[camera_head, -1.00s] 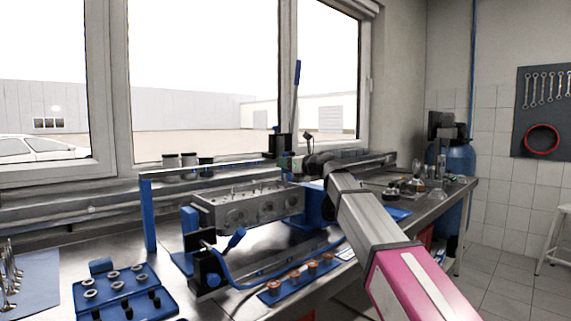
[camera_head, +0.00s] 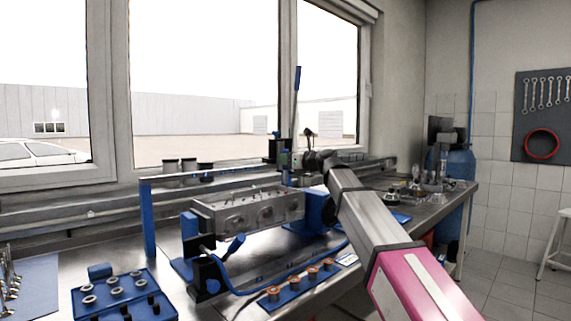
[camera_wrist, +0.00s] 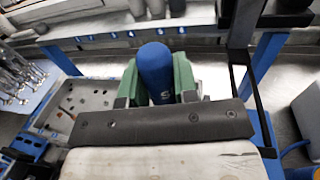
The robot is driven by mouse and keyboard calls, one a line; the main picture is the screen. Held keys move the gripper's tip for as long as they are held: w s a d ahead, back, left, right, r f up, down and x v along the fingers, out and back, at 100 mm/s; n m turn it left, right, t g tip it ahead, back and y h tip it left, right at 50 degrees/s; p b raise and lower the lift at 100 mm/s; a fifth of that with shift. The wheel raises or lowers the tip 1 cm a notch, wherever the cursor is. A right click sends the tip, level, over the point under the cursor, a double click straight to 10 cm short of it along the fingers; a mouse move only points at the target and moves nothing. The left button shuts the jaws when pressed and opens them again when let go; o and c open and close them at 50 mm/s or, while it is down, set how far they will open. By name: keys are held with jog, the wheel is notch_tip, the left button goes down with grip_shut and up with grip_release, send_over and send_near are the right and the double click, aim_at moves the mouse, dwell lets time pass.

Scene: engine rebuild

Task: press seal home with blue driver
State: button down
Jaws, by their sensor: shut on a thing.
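The blue driver (camera_wrist: 155,70) is a rounded cylinder standing between the green fingers of my gripper (camera_wrist: 157,84) in the wrist view. The gripper is shut on it. In the head view my gripper (camera_head: 286,159) is small and sits above the right end of the grey cylinder head (camera_head: 245,213), near the blue overhead rail. The driver's lower end is hidden by the gripper body. I cannot make out the seal under the driver, nor whether the driver touches anything. Several grey rings (camera_head: 115,291) lie in the blue tray (camera_head: 75,306) at the lower left.
A blue strip (camera_head: 262,303) with copper-coloured pieces lies in front. A lever with a blue handle (camera_head: 297,78) rises behind my gripper. Bare bench shows at left.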

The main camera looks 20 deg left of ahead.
jog(key=shift+r, duration=1.45)
jog(key=shift+r, duration=1.5)
